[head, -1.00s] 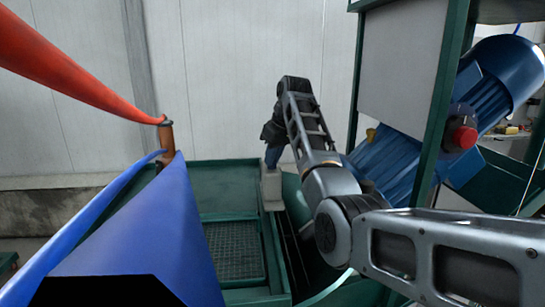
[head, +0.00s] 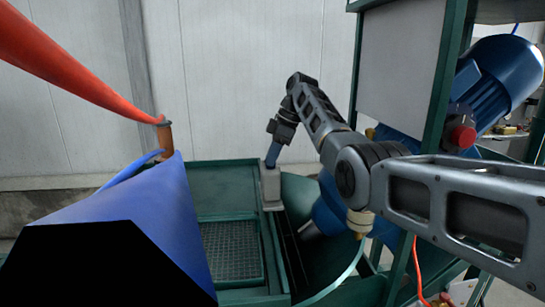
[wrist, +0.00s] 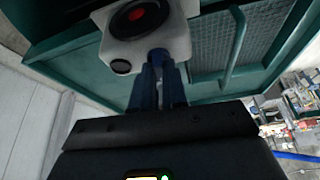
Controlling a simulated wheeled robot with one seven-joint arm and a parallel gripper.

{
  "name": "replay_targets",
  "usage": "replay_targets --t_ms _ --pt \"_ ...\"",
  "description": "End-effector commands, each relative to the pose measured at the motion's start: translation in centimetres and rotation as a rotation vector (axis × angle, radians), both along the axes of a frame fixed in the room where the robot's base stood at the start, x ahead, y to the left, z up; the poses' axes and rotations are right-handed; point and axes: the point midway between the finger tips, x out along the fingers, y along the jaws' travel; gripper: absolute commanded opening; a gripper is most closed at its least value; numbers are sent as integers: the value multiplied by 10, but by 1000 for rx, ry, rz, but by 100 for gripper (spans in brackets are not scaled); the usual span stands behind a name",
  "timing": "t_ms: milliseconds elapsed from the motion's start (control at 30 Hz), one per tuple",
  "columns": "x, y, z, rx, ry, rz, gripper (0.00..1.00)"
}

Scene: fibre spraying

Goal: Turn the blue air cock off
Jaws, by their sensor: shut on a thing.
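My gripper (head: 272,160) points down at the top of a small grey box (head: 271,187) in the head view. In the wrist view its two blue fingers (wrist: 159,82) close together at the edge of that box (wrist: 175,42), which carries a red round button (wrist: 137,13) and a black round knob (wrist: 121,67). The fingers are shut on a small part at the box, mostly hidden between them.
A green frame with a mesh floor (head: 232,250) surrounds the box. A blue motor (head: 498,82) and a red button (head: 463,137) are at the right. A large blue funnel-like body (head: 150,215) and a thick red hose (head: 75,65) are at the left.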

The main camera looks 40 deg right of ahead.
Motion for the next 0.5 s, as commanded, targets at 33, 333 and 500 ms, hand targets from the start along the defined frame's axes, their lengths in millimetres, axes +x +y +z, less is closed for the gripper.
replay_targets --t_ms 33,333,500 --pt "0 -1 1 0 0 23 0" --pt "1 -1 0 0 0 119 0" --pt "1 -1 1 -1 -1 133 0"
